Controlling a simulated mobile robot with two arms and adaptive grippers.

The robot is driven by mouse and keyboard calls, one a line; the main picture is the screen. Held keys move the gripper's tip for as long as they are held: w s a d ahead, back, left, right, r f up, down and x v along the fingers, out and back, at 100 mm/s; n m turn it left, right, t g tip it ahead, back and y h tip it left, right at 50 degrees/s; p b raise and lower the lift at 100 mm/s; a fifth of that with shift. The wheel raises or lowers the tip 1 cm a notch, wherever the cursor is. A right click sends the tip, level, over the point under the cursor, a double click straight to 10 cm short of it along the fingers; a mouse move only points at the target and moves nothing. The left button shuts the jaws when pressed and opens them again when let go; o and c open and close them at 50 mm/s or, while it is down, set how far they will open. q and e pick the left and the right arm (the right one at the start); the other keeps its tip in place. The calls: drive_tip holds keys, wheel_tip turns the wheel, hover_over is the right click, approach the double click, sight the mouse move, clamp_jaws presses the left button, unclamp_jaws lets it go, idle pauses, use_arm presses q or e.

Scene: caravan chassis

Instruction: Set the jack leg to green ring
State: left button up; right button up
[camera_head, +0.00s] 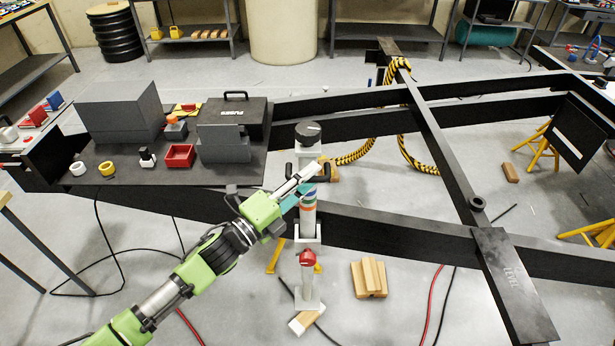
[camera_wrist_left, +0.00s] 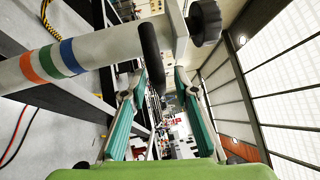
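The jack leg (camera_head: 309,222) is an upright white post at the chassis beam, with a black round knob (camera_head: 308,132) on top and a black handle bar (camera_head: 322,172) across it. A red knob (camera_head: 307,258) sits lower down. In the left wrist view the white tube carries an orange ring (camera_wrist_left: 32,68), a green ring (camera_wrist_left: 48,62) and a blue ring (camera_wrist_left: 70,55). My left gripper (camera_head: 308,178) is at the handle, partly hiding the post. Its teal fingers (camera_wrist_left: 158,105) are spread, with the handle bar between them and a gap on each side. My right gripper is out of view.
A dark worktop (camera_head: 190,176) with boxes, a red tray (camera_head: 180,155) and small parts stands left of the leg. Black chassis beams (camera_head: 400,232) run to the right. Wooden blocks (camera_head: 369,279) lie on the floor. A yellow-black hose (camera_head: 405,150) hangs behind.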

use_arm(q)
drive_tip(key=shift+c, duration=1.1)
drive_tip(key=shift+s, duration=0.1)
clamp_jaws()
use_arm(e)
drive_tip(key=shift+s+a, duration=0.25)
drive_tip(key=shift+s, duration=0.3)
use_arm(q)
wheel_tip(320, 180, down, 16)
drive_tip(key=b, duration=1.3)
drive_tip(key=shift+r, duration=0.15)
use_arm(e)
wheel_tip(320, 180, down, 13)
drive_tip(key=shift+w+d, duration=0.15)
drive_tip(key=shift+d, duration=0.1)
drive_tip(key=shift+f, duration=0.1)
use_arm(q)
drive_tip(key=shift+o, duration=1.1)
unclamp_jaws()
drive_tip(key=shift+r, duration=0.1)
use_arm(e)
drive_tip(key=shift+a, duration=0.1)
